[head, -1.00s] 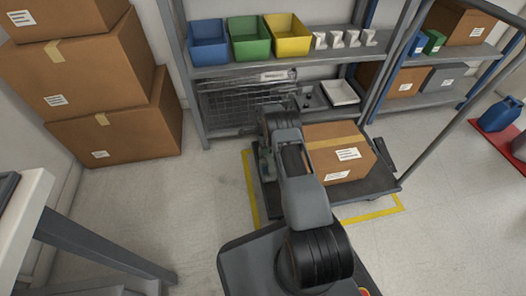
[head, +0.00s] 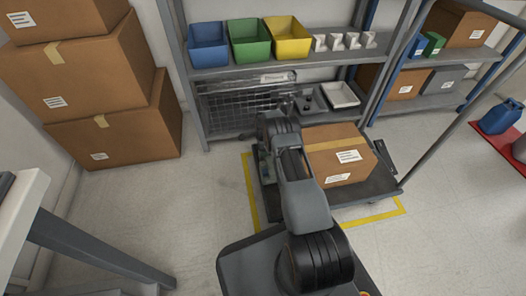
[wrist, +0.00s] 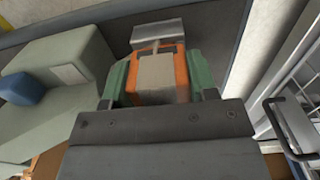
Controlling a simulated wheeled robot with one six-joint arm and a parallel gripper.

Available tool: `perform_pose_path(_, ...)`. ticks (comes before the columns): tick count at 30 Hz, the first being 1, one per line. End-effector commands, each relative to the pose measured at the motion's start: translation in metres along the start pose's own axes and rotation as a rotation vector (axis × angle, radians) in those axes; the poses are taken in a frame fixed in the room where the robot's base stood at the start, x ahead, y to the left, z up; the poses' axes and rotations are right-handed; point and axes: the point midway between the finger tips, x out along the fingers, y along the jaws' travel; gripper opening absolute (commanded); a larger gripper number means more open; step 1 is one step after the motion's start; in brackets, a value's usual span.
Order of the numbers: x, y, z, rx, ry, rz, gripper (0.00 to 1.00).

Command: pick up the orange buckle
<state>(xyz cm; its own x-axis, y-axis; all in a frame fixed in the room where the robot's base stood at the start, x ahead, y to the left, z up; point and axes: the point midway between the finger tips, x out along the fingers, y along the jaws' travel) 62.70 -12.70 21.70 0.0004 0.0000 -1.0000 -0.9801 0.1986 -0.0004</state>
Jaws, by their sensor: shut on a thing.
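The orange buckle (wrist: 181,75) is in the wrist view, an orange frame around a grey middle, with a grey piece at its far end. My gripper (wrist: 157,78) has its two green fingers on either side of the buckle, shut on it. The dark grey body of my gripper covers the near side of the buckle. In the head view my arm hides the buckle and the fingertips, over the left part of the dark cart (head: 368,193).
A cardboard box (head: 335,165) stands on the cart right of my arm. A pale grey-green block with a blue part (wrist: 55,85) is left of my gripper in the wrist view. A shelf (head: 345,62) with bins stands behind. Stacked boxes (head: 110,130) are at left.

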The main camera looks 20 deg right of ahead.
Motion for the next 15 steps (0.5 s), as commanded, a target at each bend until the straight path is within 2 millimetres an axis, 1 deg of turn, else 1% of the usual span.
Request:
perform_pose_path(5, -0.002, 0.0, 0.0, 0.0, 0.0, 0.0, 0.27)
perform_pose_path(7, -0.007, 0.0, 0.0, 0.0, 0.0, -0.001, 0.27)
perform_pose_path(11, -0.028, -0.001, 0.0, 0.0, 0.0, -0.002, 0.27)
perform_pose_path(15, -0.055, -0.001, 0.0, 0.0, 0.0, -0.002, 0.27)
